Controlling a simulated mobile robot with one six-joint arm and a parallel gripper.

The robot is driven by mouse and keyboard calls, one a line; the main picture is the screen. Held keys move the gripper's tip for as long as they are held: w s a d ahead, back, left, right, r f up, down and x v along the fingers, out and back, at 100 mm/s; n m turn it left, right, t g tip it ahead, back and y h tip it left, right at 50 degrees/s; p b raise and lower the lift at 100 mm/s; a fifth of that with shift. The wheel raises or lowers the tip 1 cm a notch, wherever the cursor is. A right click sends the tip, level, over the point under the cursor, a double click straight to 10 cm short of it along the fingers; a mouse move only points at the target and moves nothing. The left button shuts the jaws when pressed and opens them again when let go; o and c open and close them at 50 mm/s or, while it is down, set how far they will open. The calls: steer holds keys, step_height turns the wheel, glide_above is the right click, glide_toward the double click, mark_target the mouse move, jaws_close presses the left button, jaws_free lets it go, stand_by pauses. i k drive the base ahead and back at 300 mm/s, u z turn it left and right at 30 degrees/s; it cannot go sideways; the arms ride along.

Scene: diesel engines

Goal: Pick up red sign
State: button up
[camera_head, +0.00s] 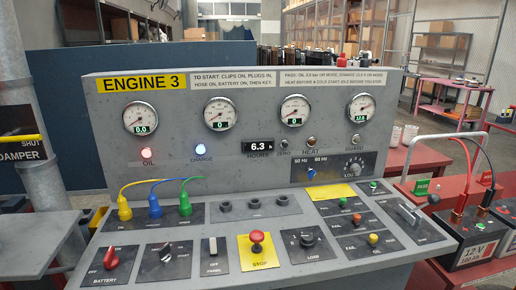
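I cannot make out a red sign in the head view. The signs that show are a yellow "ENGINE 3" plate (141,82) on the grey control panel (270,170), a black "SHUT DAMPER" sign (18,152) at the left edge, and a small green tag (422,187) at the right. My gripper is not in view.
The sloped desk carries a red battery knob (111,259), a red stop button (257,243) and yellow, blue and green plugs. A 12 V battery (470,246) with clips stands on a red bench at the right. A pink table (452,88) and shelves stand behind.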

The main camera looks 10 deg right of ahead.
mark_target(485, 180)
steer(key=u, duration=0.5)
steer(key=k, duration=0.1)
steer(key=z, duration=2.35)
steer(key=k, duration=0.55)
steer(key=u, duration=0.1)
steer(key=i, duration=0.6)
